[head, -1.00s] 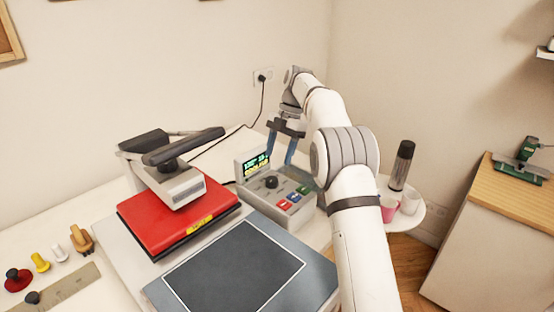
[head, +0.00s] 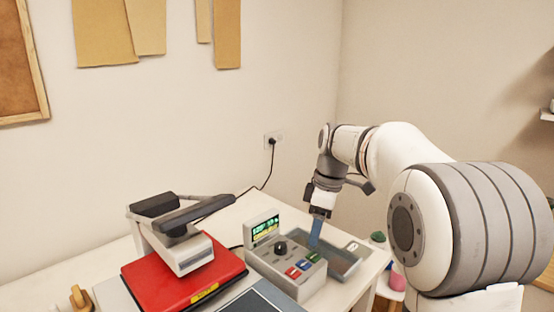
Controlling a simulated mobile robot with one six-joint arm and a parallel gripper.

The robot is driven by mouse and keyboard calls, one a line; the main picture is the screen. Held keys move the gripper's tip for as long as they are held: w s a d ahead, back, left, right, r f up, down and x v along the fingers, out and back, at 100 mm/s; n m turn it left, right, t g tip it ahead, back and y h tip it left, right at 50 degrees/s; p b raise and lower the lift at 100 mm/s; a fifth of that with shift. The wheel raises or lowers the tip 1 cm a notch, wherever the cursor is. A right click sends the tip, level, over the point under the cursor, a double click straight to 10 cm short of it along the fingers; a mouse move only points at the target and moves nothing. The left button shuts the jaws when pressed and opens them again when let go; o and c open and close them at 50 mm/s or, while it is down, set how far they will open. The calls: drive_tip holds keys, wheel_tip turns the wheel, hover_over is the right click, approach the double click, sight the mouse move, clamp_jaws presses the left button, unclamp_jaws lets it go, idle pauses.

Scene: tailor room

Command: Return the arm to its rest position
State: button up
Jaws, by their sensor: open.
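My arm reaches in from the right of the head view, bent at its large grey-ringed joint, with the forearm pointing left. My gripper (head: 315,236) points down just beside the grey control box (head: 291,281), near its right side. Its fingers are blue and line up one behind the other here, so the gap between them hardly shows. I see nothing held in it. The control box has a lit green display, a black knob and coloured buttons. Whether the fingertips touch the box cannot be told.
A heat press with a red plate (head: 177,280) and black handle stands left of the box. A grey tray (head: 346,262) lies right of it. A cable runs to the wall socket (head: 273,140). A pink cup (head: 397,281) is partly hidden below my arm. The air above the table's left is free.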

drive_tip(key=s+d+f+m+t, duration=0.1)
drive_tip(key=s+d+f+m, duration=0.1)
drive_tip(key=s+m, duration=0.3)
drive_tip(key=s+d+f+m+t+h, duration=0.1)
drive_tip(key=s+f+m, duration=0.2)
drive_tip(key=s, duration=0.8)
drive_tip(key=s+d+f+m+t, duration=0.1)
drive_tip(key=s+d+f+m, duration=0.1)
drive_tip(key=s+m, duration=0.4)
drive_tip(key=s+f, duration=0.1)
drive_tip(key=s, duration=0.1)
drive_tip(key=shift+s+d+f+m+h, duration=0.2)
drive_tip(key=shift+s+d+m+h, duration=0.1)
drive_tip(key=shift+s+d+h, duration=0.1)
drive_tip(key=shift+c, duration=0.6)
